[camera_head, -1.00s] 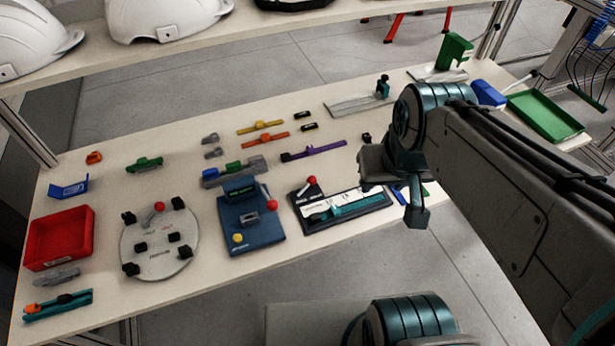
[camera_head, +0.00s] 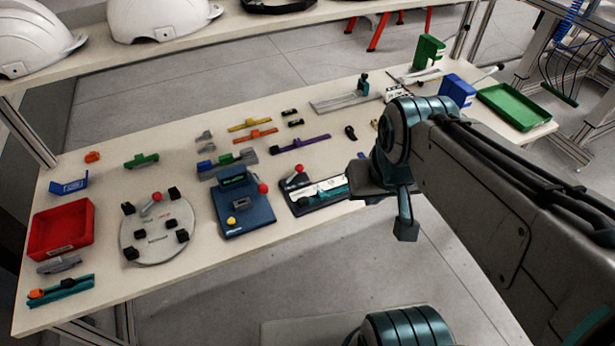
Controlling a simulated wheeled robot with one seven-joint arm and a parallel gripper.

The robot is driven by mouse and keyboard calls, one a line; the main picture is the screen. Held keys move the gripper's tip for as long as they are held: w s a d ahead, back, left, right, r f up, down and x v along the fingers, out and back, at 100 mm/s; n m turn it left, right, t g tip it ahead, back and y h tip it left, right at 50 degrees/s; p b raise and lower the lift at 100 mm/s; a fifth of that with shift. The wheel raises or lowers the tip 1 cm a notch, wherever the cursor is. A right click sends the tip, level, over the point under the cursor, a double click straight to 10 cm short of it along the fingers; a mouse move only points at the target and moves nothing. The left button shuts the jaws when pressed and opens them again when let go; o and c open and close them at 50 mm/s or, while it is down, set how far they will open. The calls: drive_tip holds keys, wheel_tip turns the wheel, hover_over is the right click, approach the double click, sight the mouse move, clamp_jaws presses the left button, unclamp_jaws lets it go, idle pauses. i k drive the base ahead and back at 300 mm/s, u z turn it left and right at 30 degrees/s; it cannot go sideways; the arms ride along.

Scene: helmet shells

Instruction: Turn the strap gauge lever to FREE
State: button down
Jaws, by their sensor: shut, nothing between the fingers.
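The strap gauge appears to be the black-framed board (camera_head: 327,205) with a white printed scale and a teal slide, at the front edge of the table. Its lever with a red knob (camera_head: 299,168) stands at the board's back left corner, knob toward the upper right. The lettering is too small to read. My gripper (camera_head: 406,229) hangs at the end of my arm, right of the gauge and off the table's front edge in the picture. It is shut and empty, apart from the lever. My wrist covers the gauge's right end.
Left of the gauge are a blue fixture (camera_head: 255,213) with a red knob and a round grey plate (camera_head: 150,250) with black blocks and a red-tipped lever. A red bin (camera_head: 62,228) is far left, a green tray (camera_head: 515,106) far right. Helmets (camera_head: 160,18) sit on the shelf behind.

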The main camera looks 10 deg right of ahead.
sight(299, 168)
drive_tip(key=k, duration=0.15)
drive_tip(key=z, duration=0.7)
drive_tip(key=i, duration=0.65)
drive_tip(key=u, duration=0.75)
